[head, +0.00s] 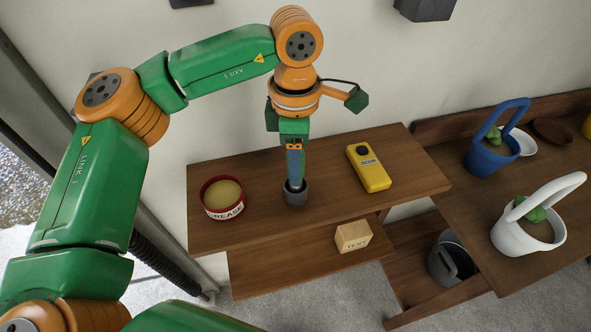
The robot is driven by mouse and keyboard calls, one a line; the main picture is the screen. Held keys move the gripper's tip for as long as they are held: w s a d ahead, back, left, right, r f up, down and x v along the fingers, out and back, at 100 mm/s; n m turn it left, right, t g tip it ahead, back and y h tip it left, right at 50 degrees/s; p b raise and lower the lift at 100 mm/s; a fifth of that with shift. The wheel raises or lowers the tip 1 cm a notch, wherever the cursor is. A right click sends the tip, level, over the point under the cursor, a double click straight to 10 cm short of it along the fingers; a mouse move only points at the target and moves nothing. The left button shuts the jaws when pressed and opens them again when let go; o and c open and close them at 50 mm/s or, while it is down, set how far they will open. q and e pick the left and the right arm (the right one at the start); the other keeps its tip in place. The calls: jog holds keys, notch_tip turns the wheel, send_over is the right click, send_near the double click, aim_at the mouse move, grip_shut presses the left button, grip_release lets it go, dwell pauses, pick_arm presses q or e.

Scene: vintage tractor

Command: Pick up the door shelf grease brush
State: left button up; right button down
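My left gripper (295,182) points straight down over the wooden door shelf (245,238), with its tip at the mouth of a small dark grey cup (296,197). A narrow blue-grey part with orange marks runs down from the wrist into the cup. I cannot tell whether it is only my fingers or also a brush handle. No grease brush shows clearly; the gripper and the cup wall may hide it. Whether the gripper is open or shut does not show. My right gripper is not in view.
A red grease tin (223,198) stands left of the cup, and a yellow door remote (368,168) lies to its right. A small tan box (353,237) sits on the lower shelf.

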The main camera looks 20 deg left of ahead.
pick_arm(q)
grip_shut()
jog(key=shift+w+r, duration=0.1)
jog(key=shift+r, duration=0.05)
notch_tip(320, 180, up, 2)
jog(key=shift+r, duration=0.15)
jog(key=s+d+r+b, duration=0.2)
jog(key=s+d+r, duration=0.1)
jog(key=s+r, duration=0.7)
jog(key=s, duration=0.3)
jog(key=shift+s+r+b, duration=0.2)
jog(key=shift+s+b, duration=0.1)
jog(key=shift+s, duration=0.1)
